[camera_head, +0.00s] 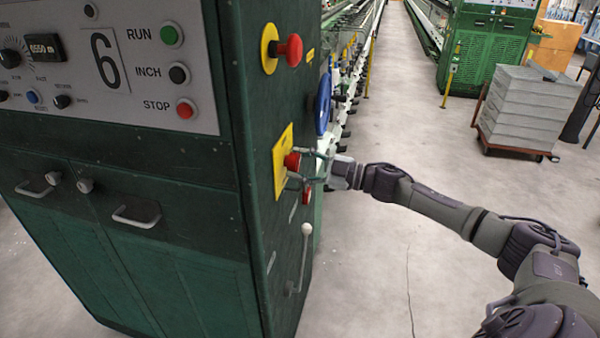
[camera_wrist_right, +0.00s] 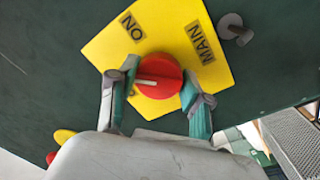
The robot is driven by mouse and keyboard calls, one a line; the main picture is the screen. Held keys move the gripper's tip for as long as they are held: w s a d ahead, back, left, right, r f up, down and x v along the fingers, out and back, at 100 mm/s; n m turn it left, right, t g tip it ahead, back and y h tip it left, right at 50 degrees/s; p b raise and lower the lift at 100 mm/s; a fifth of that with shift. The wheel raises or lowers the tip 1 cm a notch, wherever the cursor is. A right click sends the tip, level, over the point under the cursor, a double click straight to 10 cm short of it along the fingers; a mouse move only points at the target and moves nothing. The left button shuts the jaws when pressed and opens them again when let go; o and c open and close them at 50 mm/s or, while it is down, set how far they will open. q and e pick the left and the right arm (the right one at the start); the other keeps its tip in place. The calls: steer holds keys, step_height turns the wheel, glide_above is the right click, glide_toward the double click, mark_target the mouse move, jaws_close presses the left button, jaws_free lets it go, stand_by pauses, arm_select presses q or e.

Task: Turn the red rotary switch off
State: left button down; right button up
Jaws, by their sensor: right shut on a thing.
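The red rotary switch (camera_head: 291,161) sits on a yellow plate (camera_head: 281,172) on the side of the green machine cabinet. In the right wrist view the red knob (camera_wrist_right: 162,69) is round, with a white pointer line aimed left, at the left finger. The plate there (camera_wrist_right: 160,25) reads "ON" and "MAIN"; another label beside the left finger is mostly hidden. My right gripper (camera_head: 308,166) reaches in from the right and is shut on the knob, one finger on each side, as the wrist view (camera_wrist_right: 158,78) also shows. My left gripper is not in view.
A red mushroom button (camera_head: 292,50) on a yellow disc sits above the switch. A blue wheel (camera_head: 323,104) and a white-knobbed lever (camera_head: 304,255) are close by. A cart of grey crates (camera_head: 522,108) stands at right. The floor (camera_head: 400,130) between is clear.

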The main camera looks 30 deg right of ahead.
steer(key=n+b, duration=0.4)
steer(key=shift+f+n, duration=0.2)
steer(key=shift+n, duration=0.2)
steer(key=shift+r+n+y+b, duration=0.15)
steer(key=shift+n+y+b, duration=0.35)
steer(key=shift+n+b, duration=1.2)
steer(key=shift+n, duration=0.4)
steer(key=o, duration=1.2)
steer(key=shift+c, duration=0.2)
steer(key=shift+d, duration=0.15)
steer(key=r+v, duration=0.1)
steer(key=v, duration=1)
steer(key=shift+s+d+f, duration=0.25)
steer(key=shift+s+f, duration=0.05)
steer(key=shift+s, duration=0.1)
